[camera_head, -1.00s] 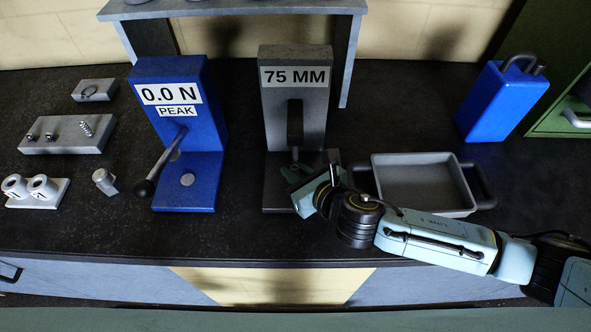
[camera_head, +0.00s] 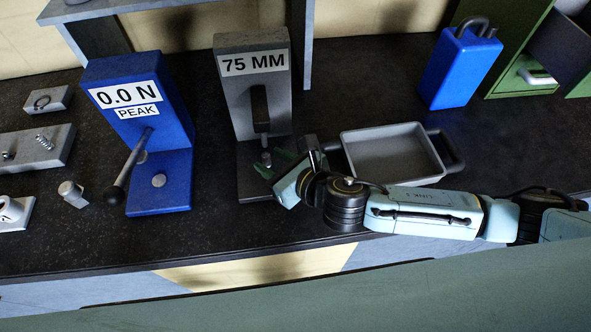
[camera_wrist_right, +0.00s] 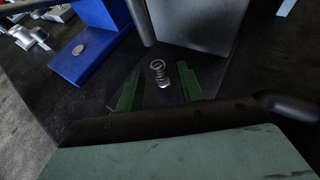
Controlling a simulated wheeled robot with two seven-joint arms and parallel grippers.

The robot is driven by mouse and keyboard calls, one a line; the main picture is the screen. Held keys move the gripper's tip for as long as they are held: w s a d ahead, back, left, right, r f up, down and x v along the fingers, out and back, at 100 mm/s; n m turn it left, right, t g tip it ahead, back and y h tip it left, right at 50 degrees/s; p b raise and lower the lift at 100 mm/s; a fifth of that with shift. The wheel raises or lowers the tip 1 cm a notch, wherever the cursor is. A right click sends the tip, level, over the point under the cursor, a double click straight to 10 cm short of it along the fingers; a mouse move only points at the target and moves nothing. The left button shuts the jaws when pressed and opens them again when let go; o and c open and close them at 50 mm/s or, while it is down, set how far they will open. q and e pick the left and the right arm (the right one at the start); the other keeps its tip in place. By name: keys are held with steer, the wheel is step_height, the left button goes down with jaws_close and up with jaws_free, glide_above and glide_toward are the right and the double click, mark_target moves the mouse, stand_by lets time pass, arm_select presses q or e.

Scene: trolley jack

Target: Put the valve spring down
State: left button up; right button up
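A valve spring (camera_wrist_right: 159,70) stands on the dark base of the grey 75 MM press (camera_head: 253,80). In the head view the small spring (camera_head: 266,158) shows below the press's dark ram. My right gripper (camera_wrist_right: 160,78) is open, its two green fingers apart on either side of the spring with a visible gap to each. In the head view my right gripper (camera_head: 276,166) sits low at the front right of the press base. Another spring (camera_head: 44,141) lies on a grey block (camera_head: 60,152) at the left. My left gripper is not in view.
The blue 0.0 N press (camera_head: 135,90) with its lever (camera_head: 128,170) stands left of the grey press. A grey tray (camera_head: 385,184) lies right of it, behind my right arm. A blue canister (camera_head: 455,70) and green cabinet (camera_head: 520,45) stand at back right.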

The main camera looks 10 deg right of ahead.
steer(key=v, duration=0.9)
steer(key=shift+s+d, duration=0.25)
